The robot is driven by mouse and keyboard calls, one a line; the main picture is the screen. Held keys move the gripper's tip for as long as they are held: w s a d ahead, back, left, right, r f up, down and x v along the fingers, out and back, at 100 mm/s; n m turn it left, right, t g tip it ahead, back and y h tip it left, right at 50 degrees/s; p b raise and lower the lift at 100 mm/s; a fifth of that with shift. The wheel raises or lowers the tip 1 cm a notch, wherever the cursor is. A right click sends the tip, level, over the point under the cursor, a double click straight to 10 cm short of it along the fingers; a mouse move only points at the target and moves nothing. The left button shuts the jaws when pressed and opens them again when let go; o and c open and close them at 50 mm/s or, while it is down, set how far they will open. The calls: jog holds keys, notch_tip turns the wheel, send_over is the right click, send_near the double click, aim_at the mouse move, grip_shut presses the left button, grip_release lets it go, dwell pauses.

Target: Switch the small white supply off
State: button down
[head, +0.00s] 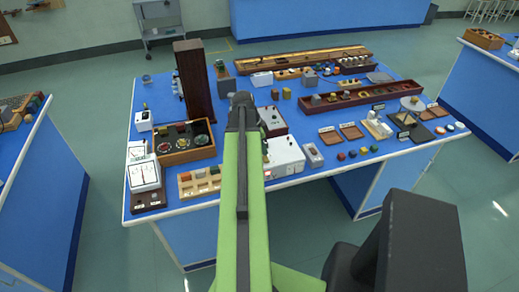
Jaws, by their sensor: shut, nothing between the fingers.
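A white box with knobs on its front (286,156) stands at the bench's near edge, just right of my arm, which hides its left part. A smaller white box (144,121) with a dark mark on its face stands at the bench's left edge. I cannot tell from this view which is the small white supply, and no switch position can be read. My gripper (241,99) is shut and empty, at the end of my green arm, seen over the middle of the bench. It appears apart from both boxes, though its height is unclear.
The blue bench (330,133) is crowded. A tall brown cabinet (195,82), a wooden box of round parts (185,142) and a white two-dial meter (143,172) stand at the left. Floor aisles around the bench are clear.

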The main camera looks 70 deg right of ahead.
aim_at(265, 161)
jog(key=f, duration=0.1)
jog(key=f+b, duration=0.1)
jog(key=f, duration=0.1)
jog(key=shift+s+a+b, duration=0.1)
jog(key=shift+a+b, duration=0.1)
jog(key=shift+b, duration=0.1)
jog(key=shift+s+a+f+b, duration=0.15)
jog(key=shift+a+f+b, duration=0.15)
jog(key=shift+f+b, duration=0.2)
jog(key=shift+r, duration=0.25)
jog(key=shift+d, duration=0.1)
